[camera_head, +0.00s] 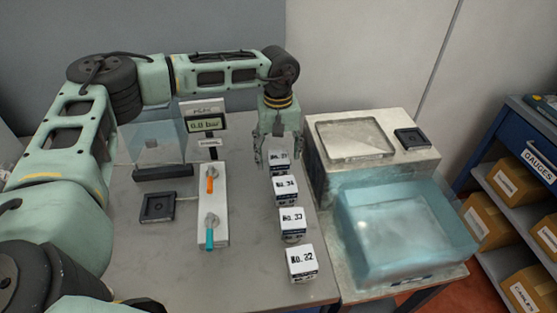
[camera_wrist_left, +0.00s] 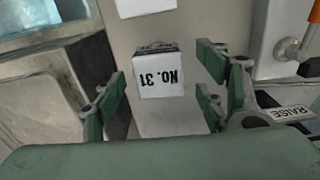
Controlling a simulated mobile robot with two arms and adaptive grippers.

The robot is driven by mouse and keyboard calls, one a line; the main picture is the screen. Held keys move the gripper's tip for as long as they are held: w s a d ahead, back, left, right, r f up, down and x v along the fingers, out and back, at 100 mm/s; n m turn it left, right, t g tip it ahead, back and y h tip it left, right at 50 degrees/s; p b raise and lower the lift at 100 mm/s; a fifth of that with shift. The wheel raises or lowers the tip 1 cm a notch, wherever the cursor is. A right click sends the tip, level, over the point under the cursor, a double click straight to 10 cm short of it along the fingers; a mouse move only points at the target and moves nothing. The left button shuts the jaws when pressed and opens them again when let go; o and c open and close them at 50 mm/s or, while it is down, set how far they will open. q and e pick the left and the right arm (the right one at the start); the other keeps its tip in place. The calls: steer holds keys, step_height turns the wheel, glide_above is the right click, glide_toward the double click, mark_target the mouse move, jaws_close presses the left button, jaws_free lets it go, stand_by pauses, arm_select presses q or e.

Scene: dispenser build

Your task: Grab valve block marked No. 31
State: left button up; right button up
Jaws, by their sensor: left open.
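The valve block marked No. 31 (camera_wrist_left: 160,77) is a small block with a white labelled top, upside down in the left wrist view. In the head view the farthest block (camera_head: 279,157) of the row is partly covered by my gripper; its label is hard to read there. My left gripper (camera_head: 278,152) points down over this block with its fingers apart. In the left wrist view the open fingers of my left gripper (camera_wrist_left: 163,102) stand on either side of block No. 31, with gaps visible. My right gripper is not in view.
Blocks No. 34 (camera_head: 286,190), No. 33 (camera_head: 292,222) and No. 32 (camera_head: 301,264) stand nearer in the row. A valve panel (camera_head: 221,195) with orange and teal handles is left of them. A translucent blue bin (camera_head: 400,235) stands to the right.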

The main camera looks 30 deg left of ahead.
arm_select(q)
step_height(320, 180, down, 2)
steer(key=shift+w+f, duration=0.1)
steer(key=shift+f, duration=0.25)
steer(key=shift+c, duration=0.6)
steer(key=c, duration=0.6)
steer(key=shift+r, duration=0.1)
jaws_close()
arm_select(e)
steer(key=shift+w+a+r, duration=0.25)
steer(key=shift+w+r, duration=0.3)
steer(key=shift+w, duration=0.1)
